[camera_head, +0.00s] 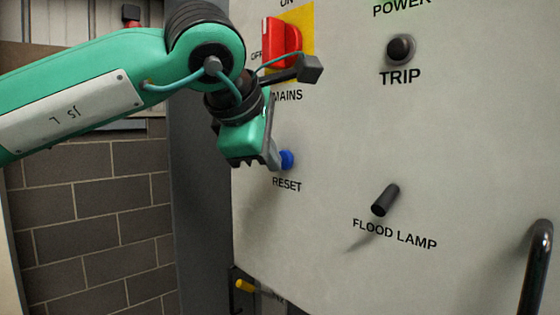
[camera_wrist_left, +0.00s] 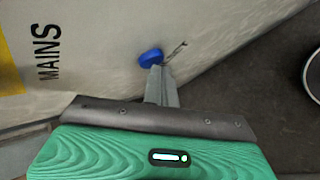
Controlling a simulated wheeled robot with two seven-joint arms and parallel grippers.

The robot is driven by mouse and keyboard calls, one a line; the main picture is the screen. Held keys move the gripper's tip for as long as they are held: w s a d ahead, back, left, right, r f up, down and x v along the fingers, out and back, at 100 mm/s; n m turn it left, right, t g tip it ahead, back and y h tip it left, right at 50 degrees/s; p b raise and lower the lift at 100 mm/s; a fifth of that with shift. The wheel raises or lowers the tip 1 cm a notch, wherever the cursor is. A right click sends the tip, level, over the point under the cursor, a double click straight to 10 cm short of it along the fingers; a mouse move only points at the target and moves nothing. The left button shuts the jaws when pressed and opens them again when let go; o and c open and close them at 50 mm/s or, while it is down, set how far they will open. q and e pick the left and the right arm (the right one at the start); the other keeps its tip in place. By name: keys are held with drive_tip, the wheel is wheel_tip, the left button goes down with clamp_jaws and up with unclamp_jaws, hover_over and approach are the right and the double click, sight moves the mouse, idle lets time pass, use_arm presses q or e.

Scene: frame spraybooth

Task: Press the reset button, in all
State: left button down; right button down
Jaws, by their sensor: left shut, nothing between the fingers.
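The blue reset button (camera_head: 287,159) sits on the pale panel (camera_head: 330,130), just above the word RESET. My left gripper (camera_head: 276,162) is shut and empty, with its fingertips right at the button's left side in the head view. In the left wrist view the blue button (camera_wrist_left: 151,57) shows just beyond the tips of the closed fingers (camera_wrist_left: 158,72), which overlap its lower edge. I cannot tell whether they touch it or whether the button is pushed in. My right gripper is in neither view.
A red mains switch (camera_head: 280,42) on a yellow plate is above my left gripper. A black trip button (camera_head: 400,50), a flood lamp lever (camera_head: 385,200) and a dark handle (camera_head: 538,265) are to the right. A yellow-tipped part (camera_head: 245,286) is below the panel.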

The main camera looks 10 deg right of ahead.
use_arm(q)
drive_tip(key=shift+s+a+b, duration=0.45)
drive_tip(key=shift+s+a, duration=0.05)
drive_tip(key=shift+a, duration=0.15)
drive_tip(key=s+a+b, duration=0.1)
drive_tip(key=a, duration=0.1)
drive_tip(key=s+a+b, duration=0.1)
drive_tip(key=s+a, duration=0.1)
idle(0.4)
idle(0.4)
